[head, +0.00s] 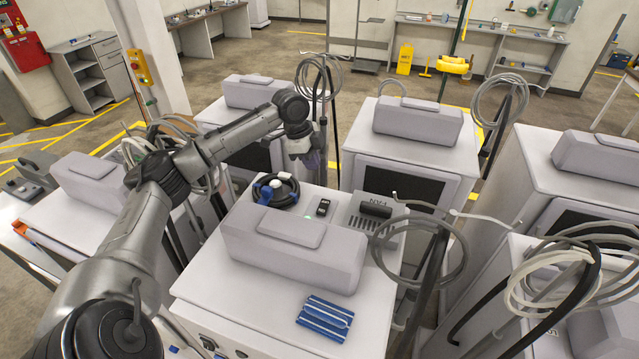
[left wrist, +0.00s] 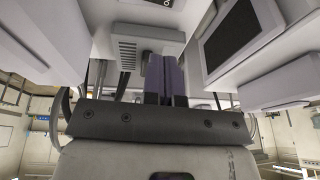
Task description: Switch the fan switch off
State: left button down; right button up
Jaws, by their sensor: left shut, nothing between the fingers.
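The fan switch is a black rocker (head: 375,210) on a grey slotted box (head: 358,222) with lettering that looks like "FAN", at the back right of the middle white machine's top. My left gripper (head: 312,167) is at the back of that machine, left of and behind the box, apart from the switch in the head view. Its purple-grey fingers (left wrist: 166,78) are shut and empty in the left wrist view. The slotted box (left wrist: 140,42) shows there beyond the fingers, partly hidden by them. Which way the rocker is tipped I cannot tell. My right gripper is out of view.
Left of the box are a small black device (head: 323,207) and a coiled black cable (head: 275,192) with blue parts. A large grey housing (head: 295,250) stands in front, with blue packets (head: 325,318) nearer. Looped grey hoses (head: 420,250) hang at the right. Other machines crowd around.

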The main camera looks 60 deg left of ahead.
pick_arm(q)
jog(key=p, duration=0.4)
send_near(326, 204)
jog(key=x, duration=0.5)
jog(key=shift+d, duration=0.25)
jog(key=shift+w+a+f, duration=0.1)
jog(key=shift+f, duration=0.75)
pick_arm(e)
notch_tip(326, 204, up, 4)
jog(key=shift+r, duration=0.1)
